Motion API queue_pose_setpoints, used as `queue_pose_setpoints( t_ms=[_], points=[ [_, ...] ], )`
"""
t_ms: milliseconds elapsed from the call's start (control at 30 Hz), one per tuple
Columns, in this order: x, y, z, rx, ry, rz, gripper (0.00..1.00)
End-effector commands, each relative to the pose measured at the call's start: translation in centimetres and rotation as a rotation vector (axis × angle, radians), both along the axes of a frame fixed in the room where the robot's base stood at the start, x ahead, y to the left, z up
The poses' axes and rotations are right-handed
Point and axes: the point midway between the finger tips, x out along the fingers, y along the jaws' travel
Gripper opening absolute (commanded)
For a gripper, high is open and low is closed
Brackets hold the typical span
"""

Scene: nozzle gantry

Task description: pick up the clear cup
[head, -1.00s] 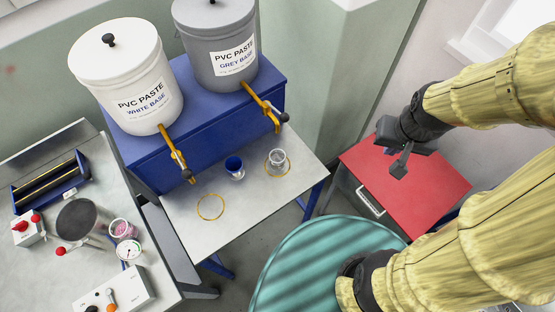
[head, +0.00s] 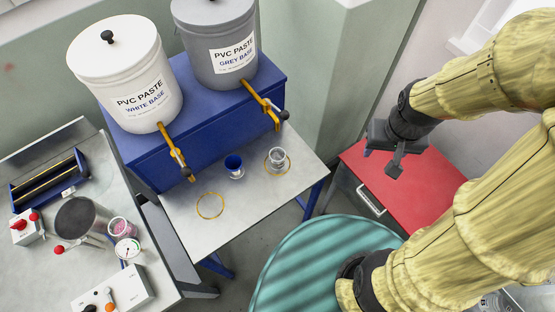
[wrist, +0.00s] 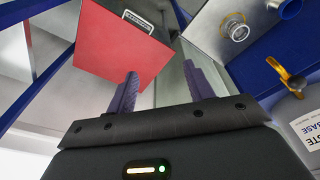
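The clear cup (head: 278,156) stands upright on the grey metal shelf below the grey base bucket, within a yellow ring mark. It also shows at the upper right of the wrist view (wrist: 237,29). My gripper (head: 388,166) is well to the right of the cup, above the red table top. In the wrist view my two dark fingers (wrist: 161,90) are spread apart with nothing between them. The cup lies beyond and to the right of the fingers, not touching them.
A blue cup (head: 234,165) stands left of the clear cup. An empty yellow ring (head: 210,206) is at the front left. A teal round top (head: 310,265) lies in front.

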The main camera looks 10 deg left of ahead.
Motion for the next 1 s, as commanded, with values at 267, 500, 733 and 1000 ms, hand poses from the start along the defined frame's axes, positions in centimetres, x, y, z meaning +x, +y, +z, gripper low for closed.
queue_pose_setpoints(
  t_ms=[267,500,733,1000],
  points=[
    [-2.2,3.6,-7.9,-0.189,0.257,0.381,0.75],
    [-3.5,5.3,-13.2,-0.436,0.432,0.711,0.75],
    [-3.5,6.9,-17.5,-0.735,0.535,1.016,0.75],
    [-2.4,10.2,-21.7,-1.153,0.555,1.349,0.75]
  ],
)
